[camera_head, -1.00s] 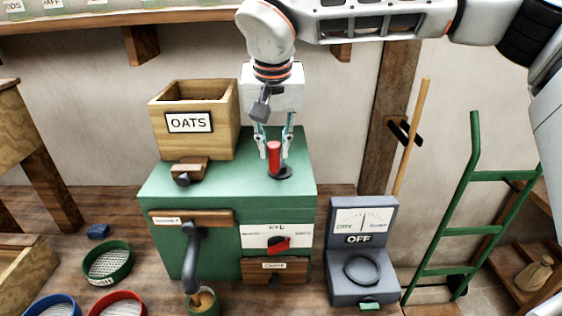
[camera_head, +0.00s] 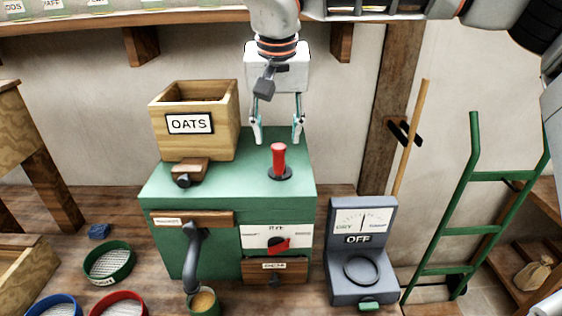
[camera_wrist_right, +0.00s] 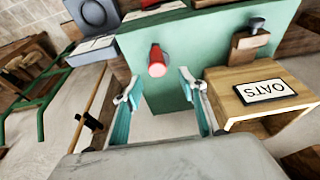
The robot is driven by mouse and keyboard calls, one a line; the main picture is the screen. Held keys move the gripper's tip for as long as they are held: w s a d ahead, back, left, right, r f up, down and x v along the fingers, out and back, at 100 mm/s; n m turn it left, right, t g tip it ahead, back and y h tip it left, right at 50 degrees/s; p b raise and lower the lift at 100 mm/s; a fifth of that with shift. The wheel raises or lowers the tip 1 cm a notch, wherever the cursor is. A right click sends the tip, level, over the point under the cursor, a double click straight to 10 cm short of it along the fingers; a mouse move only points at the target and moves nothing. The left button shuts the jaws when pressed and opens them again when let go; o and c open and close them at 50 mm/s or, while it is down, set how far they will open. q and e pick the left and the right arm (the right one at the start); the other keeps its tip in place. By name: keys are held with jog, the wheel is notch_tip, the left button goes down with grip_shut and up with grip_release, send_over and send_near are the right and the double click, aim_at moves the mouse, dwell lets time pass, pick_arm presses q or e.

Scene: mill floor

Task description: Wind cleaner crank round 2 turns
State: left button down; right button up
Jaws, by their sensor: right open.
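The green cleaner (camera_head: 225,180) stands on the wooden bench. Its crank has an upright red handle (camera_head: 279,157) on a dark round base (camera_head: 280,173) on top, toward the right. The handle also shows in the right wrist view (camera_wrist_right: 157,60). My right gripper (camera_head: 277,140) is open and empty, above and behind the red handle and apart from it. In the right wrist view the open fingers (camera_wrist_right: 160,88) point toward the handle, which lies beyond their tips. My left gripper is not in view.
An OATS hopper box (camera_head: 195,122) stands on the cleaner's left. A grey meter reading OFF (camera_head: 360,255) is at the right. A spout hangs over a green cup (camera_head: 203,302). Round sieves (camera_head: 108,262) lie at the left. A green hand truck (camera_head: 475,215) stands at the right.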

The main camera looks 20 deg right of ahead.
jog(key=shift+r, duration=2.65)
